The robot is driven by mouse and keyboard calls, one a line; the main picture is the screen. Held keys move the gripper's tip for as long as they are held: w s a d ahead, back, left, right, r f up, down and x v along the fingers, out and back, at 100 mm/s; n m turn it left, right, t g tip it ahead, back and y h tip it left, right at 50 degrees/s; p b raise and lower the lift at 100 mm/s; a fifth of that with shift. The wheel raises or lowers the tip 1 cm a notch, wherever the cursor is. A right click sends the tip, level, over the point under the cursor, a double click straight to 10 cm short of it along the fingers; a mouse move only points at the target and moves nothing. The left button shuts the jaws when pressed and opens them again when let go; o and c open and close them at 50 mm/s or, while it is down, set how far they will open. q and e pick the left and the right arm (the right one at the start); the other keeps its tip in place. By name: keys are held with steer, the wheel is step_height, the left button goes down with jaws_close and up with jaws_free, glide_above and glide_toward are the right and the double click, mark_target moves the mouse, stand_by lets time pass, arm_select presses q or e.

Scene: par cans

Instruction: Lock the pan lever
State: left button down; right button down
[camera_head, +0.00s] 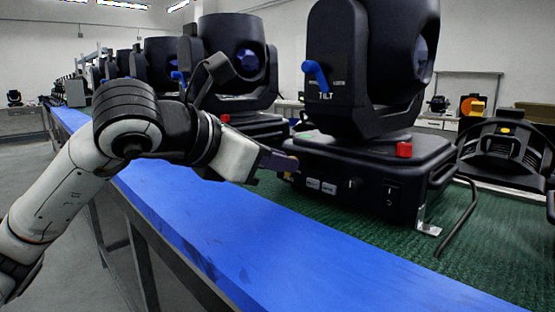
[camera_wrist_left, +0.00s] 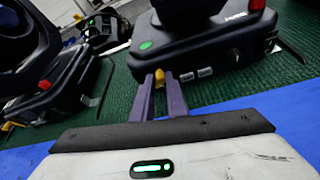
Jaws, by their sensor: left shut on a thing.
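The nearest moving-head light has a black base (camera_head: 365,168) and a black yoke (camera_head: 335,50) above it. A small yellow pan lever (camera_wrist_left: 159,76) sticks out at the base's corner; only a bit of it shows in the head view. My left gripper (camera_head: 286,164) reaches the near left corner of the base. In the left wrist view its two purple-grey fingers (camera_wrist_left: 160,84) stand on either side of the yellow lever, shut on it. A blue lever (camera_head: 316,75) marked TILT sits on the yoke. My right gripper is not in view.
More moving-head lights (camera_head: 238,60) line the bench to the left and back. A green mat (camera_head: 420,228) and a blue front strip (camera_head: 240,240) cover the bench. A black cable (camera_head: 462,220) lies right of the base. The strip in front is clear.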

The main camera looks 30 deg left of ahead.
arm_select(q)
steer(key=c, duration=1.7)
jaws_free()
steer(key=shift+c, duration=0.2)
steer(key=shift+s, duration=0.1)
steer(key=v, duration=1)
steer(key=shift+p, duration=0.35)
steer(key=shift+s, duration=0.1)
